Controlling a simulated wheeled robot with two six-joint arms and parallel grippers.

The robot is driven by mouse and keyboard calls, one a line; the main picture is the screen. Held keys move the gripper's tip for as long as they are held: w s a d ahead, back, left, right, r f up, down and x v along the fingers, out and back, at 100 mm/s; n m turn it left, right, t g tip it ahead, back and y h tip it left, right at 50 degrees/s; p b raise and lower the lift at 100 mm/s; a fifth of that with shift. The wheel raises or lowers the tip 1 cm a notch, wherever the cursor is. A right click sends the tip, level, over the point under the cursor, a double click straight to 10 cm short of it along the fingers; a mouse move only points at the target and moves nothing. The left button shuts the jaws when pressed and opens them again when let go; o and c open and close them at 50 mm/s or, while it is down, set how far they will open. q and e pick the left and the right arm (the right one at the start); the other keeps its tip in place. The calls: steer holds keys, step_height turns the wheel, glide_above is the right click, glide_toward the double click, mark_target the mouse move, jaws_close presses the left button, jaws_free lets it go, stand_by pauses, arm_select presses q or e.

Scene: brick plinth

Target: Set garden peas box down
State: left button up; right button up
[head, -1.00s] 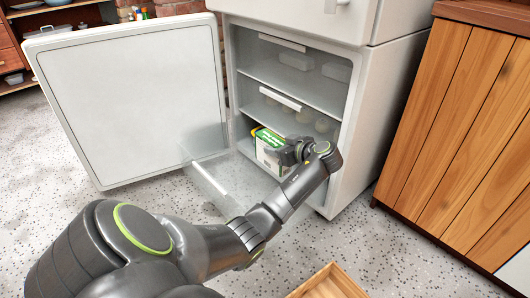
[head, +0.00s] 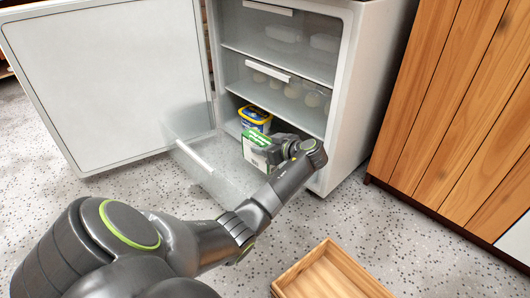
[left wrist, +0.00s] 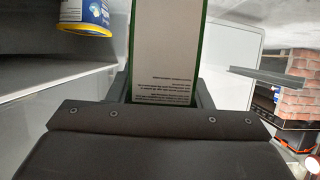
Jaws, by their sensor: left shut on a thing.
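The garden peas box (head: 254,152), green and white, is at the front of the fridge-freezer's lowest compartment, above or in the pulled-out clear drawer (head: 200,160). My left gripper (head: 272,153) is shut on it from the right. In the left wrist view the box's white printed panel with green edges (left wrist: 166,50) stands between the fingers. Whether its underside touches the drawer is hidden. A blue and yellow tub (head: 256,117) stands behind the box; it also shows in the left wrist view (left wrist: 88,15). My right gripper is not in view.
The fridge-freezer door (head: 105,75) stands wide open at left. Upper shelves (head: 280,62) hold clear containers. The cabinet side wall (head: 365,80) is close to my arm on the right. A wooden crate (head: 330,270) lies on the floor in front. A wooden cupboard (head: 455,110) stands at right.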

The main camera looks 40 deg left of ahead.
arm_select(q)
steer(key=shift+f, duration=0.1)
steer(key=shift+f, duration=0.6)
steer(key=o, duration=1.3)
steer(key=shift+c, duration=0.2)
